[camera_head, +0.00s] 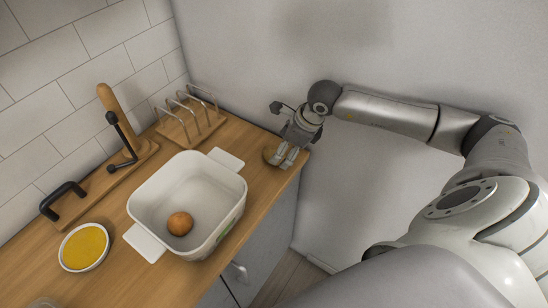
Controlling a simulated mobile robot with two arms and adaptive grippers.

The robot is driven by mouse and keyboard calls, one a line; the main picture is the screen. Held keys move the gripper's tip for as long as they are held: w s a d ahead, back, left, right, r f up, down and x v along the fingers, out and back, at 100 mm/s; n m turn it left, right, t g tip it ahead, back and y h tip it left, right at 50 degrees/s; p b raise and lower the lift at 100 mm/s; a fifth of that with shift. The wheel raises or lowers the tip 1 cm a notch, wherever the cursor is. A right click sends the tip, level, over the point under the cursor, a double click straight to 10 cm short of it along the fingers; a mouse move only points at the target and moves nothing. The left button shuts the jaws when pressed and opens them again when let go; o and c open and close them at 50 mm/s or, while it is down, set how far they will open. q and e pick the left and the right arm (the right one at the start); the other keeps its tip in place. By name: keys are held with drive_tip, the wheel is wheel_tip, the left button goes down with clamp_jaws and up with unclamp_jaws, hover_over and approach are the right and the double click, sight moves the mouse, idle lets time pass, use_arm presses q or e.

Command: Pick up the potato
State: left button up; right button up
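A tan-brown rounded thing (269,156), which looks like the potato, lies at the right end of the wooden counter, partly hidden by my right gripper. My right gripper (287,158) points down at the counter, its pale fingers right beside this thing. I cannot tell whether the fingers are apart or closed on it. A round orange-brown thing (179,223) lies inside the white baking dish (172,173); it is too small to name surely. My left gripper is not in view.
A wooden rack with metal loops (190,117) stands behind the dish near the wall. A bowl of yellow stuff (84,247) and a wooden board with black handles (100,181) are at the left. The wall is close behind my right gripper.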

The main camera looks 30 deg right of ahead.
sight(275, 151)
drive_tip(key=shift+w+f, duration=0.35)
drive_tip(key=shift+f, duration=0.05)
drive_tip(key=b+x, duration=0.1)
drive_tip(key=x, duration=0.3)
drive_tip(key=shift+w+b, duration=0.4)
drive_tip(key=shift+w, duration=0.05)
drive_tip(key=shift+w+f, duration=0.25)
drive_tip(key=shift+f, duration=0.15)
drive_tip(key=shift+s+r, duration=0.1)
drive_tip(key=c, duration=1.2)
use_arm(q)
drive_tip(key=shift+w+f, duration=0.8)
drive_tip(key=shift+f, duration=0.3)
